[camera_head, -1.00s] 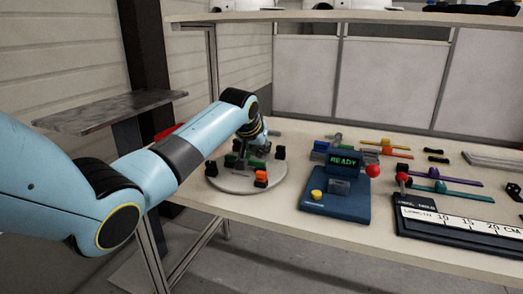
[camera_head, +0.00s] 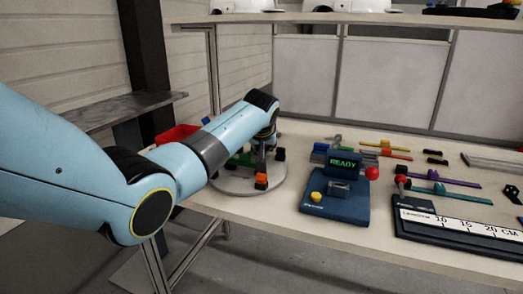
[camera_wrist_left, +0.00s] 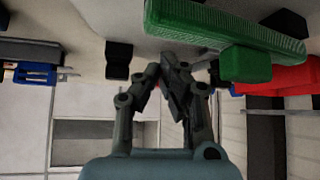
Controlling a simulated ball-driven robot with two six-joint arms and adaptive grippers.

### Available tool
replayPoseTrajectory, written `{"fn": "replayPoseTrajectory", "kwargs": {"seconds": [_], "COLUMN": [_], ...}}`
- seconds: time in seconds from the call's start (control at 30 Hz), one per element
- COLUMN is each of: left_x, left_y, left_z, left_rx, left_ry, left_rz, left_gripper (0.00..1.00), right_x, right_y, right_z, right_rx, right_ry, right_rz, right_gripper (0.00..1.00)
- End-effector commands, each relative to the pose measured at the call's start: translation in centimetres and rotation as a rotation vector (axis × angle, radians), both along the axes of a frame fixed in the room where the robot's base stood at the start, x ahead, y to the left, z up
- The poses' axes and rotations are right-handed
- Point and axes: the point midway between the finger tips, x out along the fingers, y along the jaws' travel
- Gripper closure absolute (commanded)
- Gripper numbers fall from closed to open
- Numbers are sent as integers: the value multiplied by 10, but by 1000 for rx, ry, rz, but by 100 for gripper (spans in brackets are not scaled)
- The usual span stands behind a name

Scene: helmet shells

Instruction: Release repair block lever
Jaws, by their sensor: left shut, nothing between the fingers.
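My left gripper (camera_wrist_left: 168,75) is shut and empty in the left wrist view, with a green ribbed bar (camera_wrist_left: 225,30) and a black post (camera_wrist_left: 118,60) close by. In the head view my left arm reaches over a round grey plate (camera_head: 232,186), and its fingers are mostly hidden among the parts there. An orange block (camera_head: 261,181) and a green part (camera_head: 243,159) show on the plate. A blue device (camera_head: 335,204) with a READY display, a yellow button (camera_head: 316,197) and a red ball knob (camera_head: 372,173) stands to the right. I cannot tell which part is the repair block lever.
A black length gauge (camera_head: 450,232) with a white scale lies at the right front. Coloured sliding tools, including a purple bar (camera_head: 453,181), lie behind it. A red bin (camera_head: 176,134) is beyond my left arm. Bare table lies in front of the blue device.

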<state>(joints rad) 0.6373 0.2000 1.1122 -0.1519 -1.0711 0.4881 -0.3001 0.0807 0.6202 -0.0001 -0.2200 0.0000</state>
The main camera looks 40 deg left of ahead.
Motion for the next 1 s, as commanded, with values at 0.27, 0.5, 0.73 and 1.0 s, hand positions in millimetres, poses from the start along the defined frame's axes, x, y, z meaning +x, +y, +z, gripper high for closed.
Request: {"fn": "replayPoseTrajectory", "kwargs": {"seconds": [0.27,0.5,0.73,1.0], "left_x": [17,27,33,38], "left_y": [4,12,21,28], "left_z": [-5,-9,-7,-3], "left_rx": [-1,1,1,-1], "left_ry": [0,3,3,2], "left_rz": [260,485,622,616], "left_gripper": [100,100,100,100], "right_x": [-6,-16,-24,-27], "right_y": [-1,-1,0,0], "right_z": [-25,-62,-85,-94], "right_rx": [-1,-1,0,1], "right_ry": [9,27,39,45], "right_rz": [0,0,0,0], "right_gripper": [60,60,60,60]}}
